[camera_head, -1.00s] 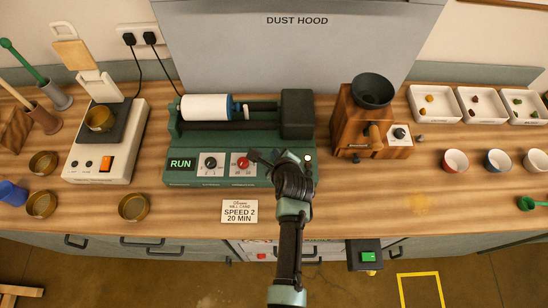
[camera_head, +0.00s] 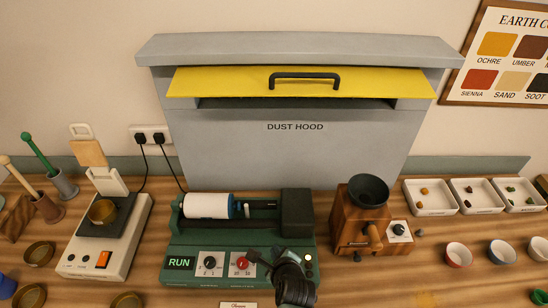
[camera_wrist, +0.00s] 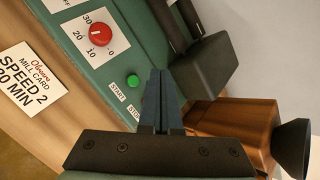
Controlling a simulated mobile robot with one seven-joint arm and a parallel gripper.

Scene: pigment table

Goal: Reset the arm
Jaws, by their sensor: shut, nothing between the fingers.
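My gripper (camera_head: 266,262) is shut and empty. In the head view it hangs in front of the green roller mill (camera_head: 185,250), just right of the red timer knob (camera_head: 242,263). In the wrist view my gripper (camera_wrist: 160,92) has its two fingers pressed together, over the mill's front panel beside the green start button (camera_wrist: 133,81). The stop button is mostly hidden behind the fingers there. The mill carries a white jar (camera_head: 207,206), and its lit sign reads RUN.
A wooden grinder (camera_head: 352,229) with a dark hopper stands right of the mill. White trays (camera_head: 432,209) and small bowls (camera_head: 457,255) are farther right. A beige device (camera_head: 122,245) stands left. The grey dust hood (camera_head: 240,155) with its yellow sash (camera_head: 220,85) rises behind.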

